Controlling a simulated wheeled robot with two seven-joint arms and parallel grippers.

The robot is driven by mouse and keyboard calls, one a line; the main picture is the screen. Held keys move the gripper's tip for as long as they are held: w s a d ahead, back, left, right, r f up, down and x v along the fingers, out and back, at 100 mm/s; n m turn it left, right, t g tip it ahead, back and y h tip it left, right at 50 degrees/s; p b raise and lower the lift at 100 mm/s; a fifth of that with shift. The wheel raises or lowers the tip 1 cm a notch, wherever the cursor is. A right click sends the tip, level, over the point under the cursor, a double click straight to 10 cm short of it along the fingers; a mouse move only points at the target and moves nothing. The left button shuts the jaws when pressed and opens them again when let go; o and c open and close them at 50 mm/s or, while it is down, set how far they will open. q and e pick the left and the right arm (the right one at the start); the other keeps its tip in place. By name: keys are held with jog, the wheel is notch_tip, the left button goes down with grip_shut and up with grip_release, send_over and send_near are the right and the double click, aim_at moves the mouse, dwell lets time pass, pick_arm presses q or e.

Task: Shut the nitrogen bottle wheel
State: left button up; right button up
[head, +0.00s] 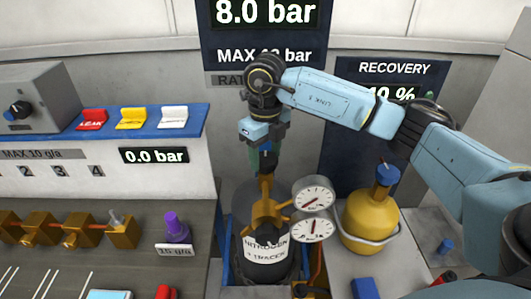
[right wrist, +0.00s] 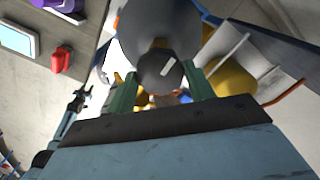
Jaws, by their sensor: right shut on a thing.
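The nitrogen bottle (head: 265,250) stands upright at the lower middle of the head view, with a white label reading "NITROGEN + TRACER". A brass valve body with two round gauges (head: 313,194) sits on top of it. The dark valve wheel (head: 267,161) is at the top of the brass stem. My right gripper (head: 266,155) points down from above, with its green fingers on either side of the wheel. In the right wrist view the round dark wheel (right wrist: 158,69), with a white mark, sits between the fingers (right wrist: 160,88), which are shut on it.
A yellow recovery bottle (head: 371,217) with a blue top stands close on the right. On the left are a brass manifold (head: 70,231), a purple-topped item (head: 175,226) and a blue shelf (head: 140,121) with coloured switches. A pressure display (head: 265,30) hangs behind.

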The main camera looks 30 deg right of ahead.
jog(key=shift+w+r, duration=0.1)
jog(key=o, duration=1)
